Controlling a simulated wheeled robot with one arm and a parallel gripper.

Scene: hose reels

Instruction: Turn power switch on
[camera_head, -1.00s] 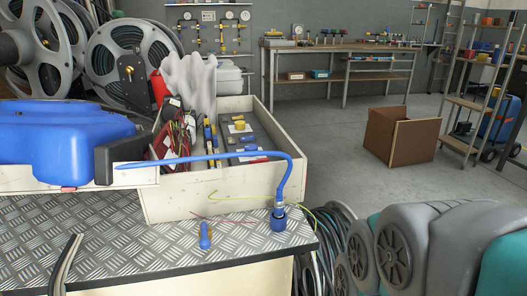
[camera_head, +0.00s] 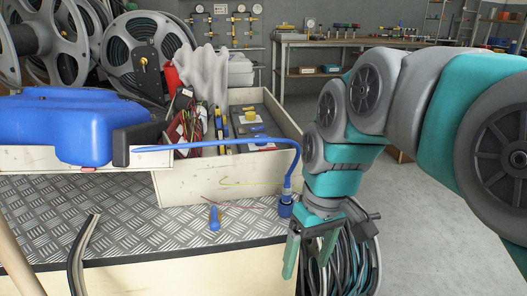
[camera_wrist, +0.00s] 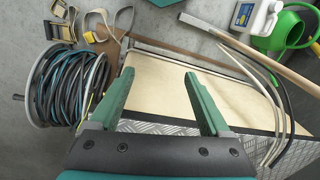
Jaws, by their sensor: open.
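I cannot make out a power switch in either view. My gripper (camera_head: 306,266) hangs pointing down at the front right corner of the tread-plate bench (camera_head: 120,222), its two green fingers apart. In the wrist view my gripper (camera_wrist: 158,76) is open and empty, with the cream front panel (camera_wrist: 165,90) of the bench behind the fingers. A blue hose (camera_head: 230,144) arches over the bench to a blue fitting (camera_head: 285,207), just left of my gripper.
A cream open box (camera_head: 215,178) of cables and tools stands on the bench beside a blue tank (camera_head: 70,122). A coil of hose on a reel (camera_wrist: 58,90) sits close to my gripper. A green watering can (camera_wrist: 285,32) is on the floor. Open floor (camera_head: 410,200) lies right.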

